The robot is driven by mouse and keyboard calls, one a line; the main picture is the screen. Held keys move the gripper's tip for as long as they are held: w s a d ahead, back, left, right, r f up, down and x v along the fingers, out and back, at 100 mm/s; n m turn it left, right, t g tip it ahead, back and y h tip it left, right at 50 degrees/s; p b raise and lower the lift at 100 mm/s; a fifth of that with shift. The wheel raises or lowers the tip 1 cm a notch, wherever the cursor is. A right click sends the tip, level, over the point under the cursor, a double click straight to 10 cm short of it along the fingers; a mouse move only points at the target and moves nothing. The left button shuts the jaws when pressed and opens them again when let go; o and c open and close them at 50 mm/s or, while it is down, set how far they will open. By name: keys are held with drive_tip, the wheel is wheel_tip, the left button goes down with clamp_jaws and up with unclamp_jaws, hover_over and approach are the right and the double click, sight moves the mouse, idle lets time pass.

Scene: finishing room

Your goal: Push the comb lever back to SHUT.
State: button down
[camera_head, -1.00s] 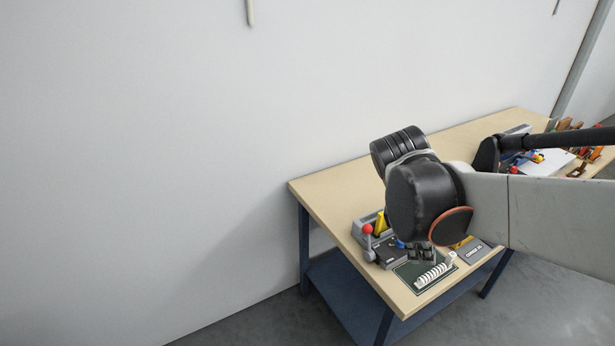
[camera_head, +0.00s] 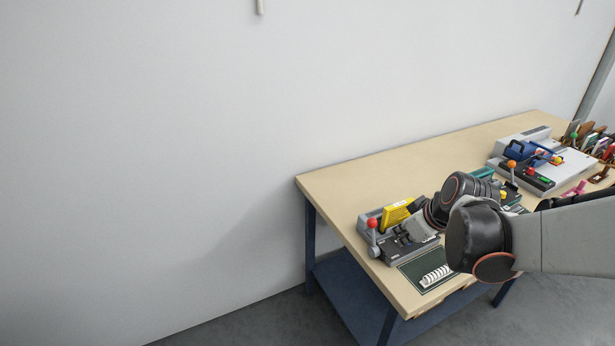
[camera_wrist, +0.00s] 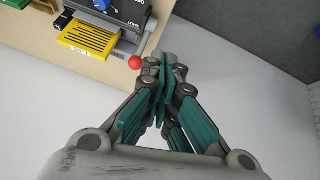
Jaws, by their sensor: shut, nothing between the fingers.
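The comb lever shows as a red ball (camera_head: 372,223) on a short upright stem at the left end of the grey comb machine (camera_head: 410,254). In the wrist view the red ball (camera_wrist: 135,62) is just left of my fingertips, with what looks like a small gap. The machine (camera_wrist: 118,12) has a blue knob and a yellow slotted part (camera_wrist: 82,40) beside the ball. My gripper (camera_wrist: 163,70) is shut and empty. In the head view my wrist covers the machine's right side, and the fingertips are hard to make out. The lever's markings are too small to read.
A dark mat with a white comb spine (camera_head: 436,275) lies in front of the machine. Farther right on the bench (camera_head: 345,190) stands another grey machine (camera_head: 560,160) with an orange-knobbed lever. The bench's left end is clear, with a plain wall behind.

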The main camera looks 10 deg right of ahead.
sight(374, 225)
drive_tip(key=w+f+b, duration=0.1)
drive_tip(key=w+f, duration=0.2)
drive_tip(key=w+f+m+t+b, duration=0.1)
drive_tip(key=w+f+b, duration=0.1)
drive_tip(key=w+f, duration=0.1)
drive_tip(key=w+f+m+b, duration=0.1)
drive_tip(key=w+f+b, duration=0.1)
drive_tip(key=w, duration=0.3)
drive_tip(key=shift+w+f+t, duration=0.25)
drive_tip(key=shift+f+t, duration=0.05)
drive_tip(key=shift+f, duration=0.35)
drive_tip(key=shift+w+a+f+b, duration=0.15)
drive_tip(key=shift+w+b, duration=0.1)
drive_tip(key=shift+w, duration=0.3)
drive_tip(key=shift+w+a+b, duration=0.15)
drive_tip(key=shift+w+b, duration=0.1)
drive_tip(key=shift+w, duration=0.3)
